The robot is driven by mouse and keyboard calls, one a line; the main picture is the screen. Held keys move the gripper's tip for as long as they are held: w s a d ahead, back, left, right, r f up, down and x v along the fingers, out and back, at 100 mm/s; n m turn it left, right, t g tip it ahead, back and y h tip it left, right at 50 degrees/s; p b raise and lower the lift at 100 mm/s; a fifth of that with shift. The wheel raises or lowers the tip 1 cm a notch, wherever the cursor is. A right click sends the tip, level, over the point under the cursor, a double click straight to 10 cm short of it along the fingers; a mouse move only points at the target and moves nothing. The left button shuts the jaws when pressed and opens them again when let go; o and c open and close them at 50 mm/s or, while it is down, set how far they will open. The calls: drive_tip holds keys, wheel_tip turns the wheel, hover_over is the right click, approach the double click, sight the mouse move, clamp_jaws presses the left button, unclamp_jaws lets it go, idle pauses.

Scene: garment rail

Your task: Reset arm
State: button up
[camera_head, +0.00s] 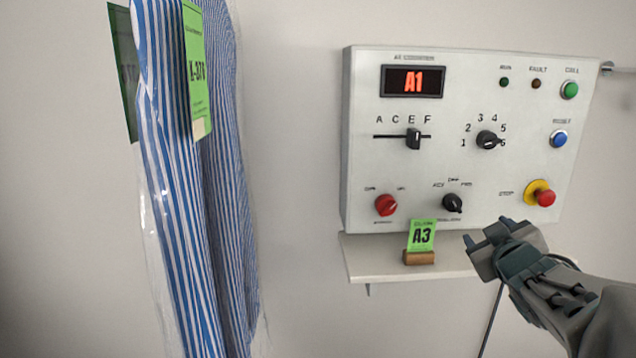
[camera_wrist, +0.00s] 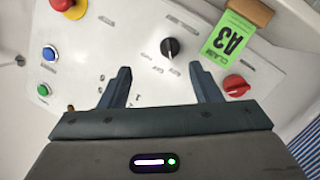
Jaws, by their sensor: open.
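My gripper (camera_head: 484,240) is open and empty, in front of the lower right part of a white control panel (camera_head: 470,85). In the wrist view my gripper's two fingers (camera_wrist: 165,85) stand apart with the panel face beyond them. A black rotary knob (camera_wrist: 170,47) shows past and between the fingertips. In the head view this black knob (camera_head: 453,203) is to the upper left of my gripper. The red and yellow stop button (camera_head: 541,194) is above my gripper's wrist. No contact with the panel shows.
A shelf (camera_head: 365,265) under the panel carries a wooden block (camera_head: 419,257) with a green A3 card (camera_head: 421,236). The display (camera_head: 412,81) reads A1. Striped garments (camera_head: 175,190) in clear film hang at left, with a green tag (camera_head: 196,70). Bare wall lies between garments and panel.

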drive_tip(key=s+a+f+m+g+y+p, duration=0.3)
drive_tip(key=s+a+g+p, duration=0.9)
drive_tip(key=s+a, duration=0.6)
drive_tip(key=shift+s+f+m+g+p, duration=0.25)
drive_tip(key=shift+s+m+g, duration=0.35)
drive_tip(key=shift+s+m, duration=0.3)
drive_tip(key=c, duration=0.5)
drive_tip(key=shift+d, duration=0.2)
